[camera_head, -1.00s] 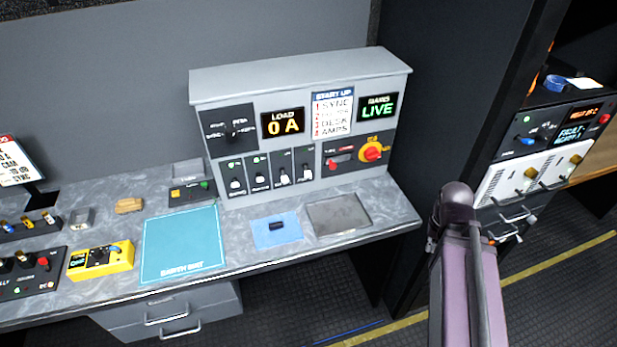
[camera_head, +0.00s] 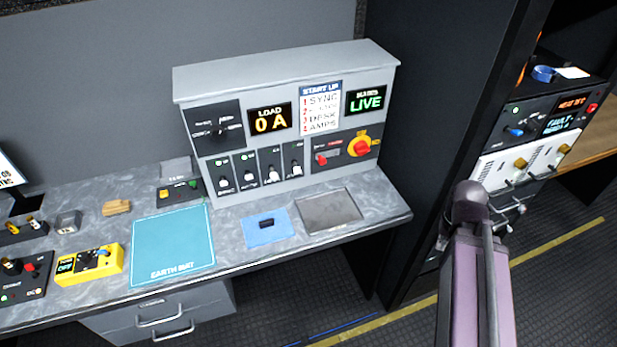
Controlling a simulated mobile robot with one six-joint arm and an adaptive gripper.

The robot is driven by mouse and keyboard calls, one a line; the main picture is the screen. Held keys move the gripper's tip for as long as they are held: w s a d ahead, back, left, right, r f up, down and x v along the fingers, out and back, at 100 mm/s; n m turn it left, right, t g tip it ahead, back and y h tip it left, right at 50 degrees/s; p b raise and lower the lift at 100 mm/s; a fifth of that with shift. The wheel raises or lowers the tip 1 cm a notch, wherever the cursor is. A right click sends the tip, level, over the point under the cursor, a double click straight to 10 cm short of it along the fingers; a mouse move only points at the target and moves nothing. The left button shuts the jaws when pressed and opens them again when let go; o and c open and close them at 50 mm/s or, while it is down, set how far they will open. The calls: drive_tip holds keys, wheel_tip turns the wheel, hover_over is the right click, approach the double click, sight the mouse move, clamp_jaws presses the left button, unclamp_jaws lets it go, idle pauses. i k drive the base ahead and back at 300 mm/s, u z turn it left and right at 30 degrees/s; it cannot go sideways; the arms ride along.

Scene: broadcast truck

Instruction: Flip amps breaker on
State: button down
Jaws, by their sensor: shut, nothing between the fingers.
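The grey power panel (camera_head: 290,71) stands at the back of the marble-look desk. Its lower left part holds a row of several breakers with white-and-black levers. The rightmost breaker (camera_head: 294,160) sits beside the red isolator section. The labels over the breakers are too small to read, so I cannot tell which one is amps, nor surely which are up or down. The load display (camera_head: 271,119) reads 0 A and the mains display (camera_head: 366,99) reads LIVE. A start-up list (camera_head: 321,108) shows SYNC first, DESK third and AMPS fourth. My gripper is not in view; only a purple arm link of mine shows.
On the desk lie an earth mat (camera_head: 173,245), a blue pad (camera_head: 257,238), a metal tray (camera_head: 330,210) and a yellow meter (camera_head: 90,264). A dark rack (camera_head: 427,130) stands right of the desk.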

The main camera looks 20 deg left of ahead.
sight(297, 170)
drive_tip(key=z, duration=0.35)
drive_tip(key=k, duration=1.8)
drive_tip(key=u, duration=0.45)
drive_tip(key=i, duration=1)
